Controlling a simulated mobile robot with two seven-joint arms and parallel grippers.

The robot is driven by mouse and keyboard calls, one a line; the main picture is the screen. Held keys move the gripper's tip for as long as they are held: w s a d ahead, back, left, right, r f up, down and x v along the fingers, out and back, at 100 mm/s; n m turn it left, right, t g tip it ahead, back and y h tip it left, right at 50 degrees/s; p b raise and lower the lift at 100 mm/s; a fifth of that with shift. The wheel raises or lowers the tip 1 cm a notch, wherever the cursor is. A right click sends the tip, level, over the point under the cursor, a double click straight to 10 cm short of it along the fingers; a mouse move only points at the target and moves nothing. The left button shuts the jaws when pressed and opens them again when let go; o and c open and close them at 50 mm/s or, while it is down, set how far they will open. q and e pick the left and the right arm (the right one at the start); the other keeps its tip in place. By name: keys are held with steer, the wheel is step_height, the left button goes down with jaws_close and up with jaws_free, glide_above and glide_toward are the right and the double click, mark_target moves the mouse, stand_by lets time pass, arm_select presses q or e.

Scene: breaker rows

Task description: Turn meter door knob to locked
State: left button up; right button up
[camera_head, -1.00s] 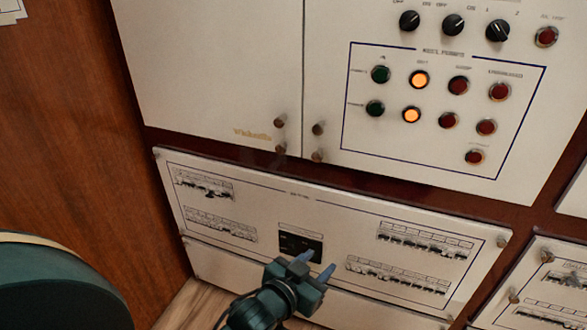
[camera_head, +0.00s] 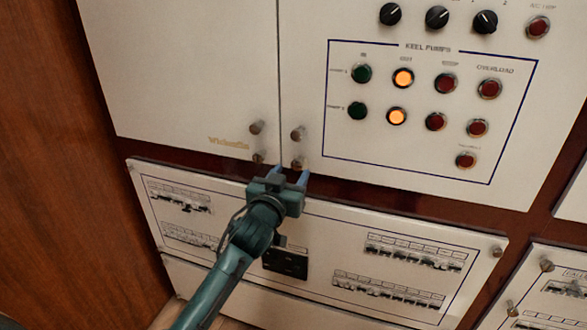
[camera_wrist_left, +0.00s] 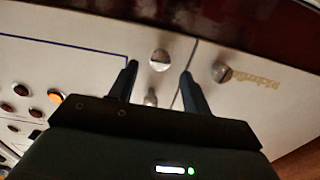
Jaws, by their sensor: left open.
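Small round metal knobs sit at the lower meeting corners of two cream doors. The right door has a lower knob (camera_head: 297,162) and an upper knob (camera_head: 297,133); the left door has a lower knob (camera_head: 258,157) and an upper knob (camera_head: 257,127). I cannot tell which is the meter door knob. My left gripper (camera_head: 288,175) is open, its fingertips just below the right door's lower knob in the head view. In the left wrist view that knob (camera_wrist_left: 159,60) shows between the open fingers, apparently apart from them. My right gripper is not in view.
The lower panel (camera_head: 325,220) with breaker rows lies behind my left arm. The right door carries lamps and rotary switches (camera_head: 437,18). A brown wooden wall (camera_head: 50,180) stands at the left. A dark red strip separates the doors from the lower panel.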

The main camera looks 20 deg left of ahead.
mark_target(296, 165)
arm_select(q)
steer(key=shift+w, duration=1.5)
steer(key=c, duration=1)
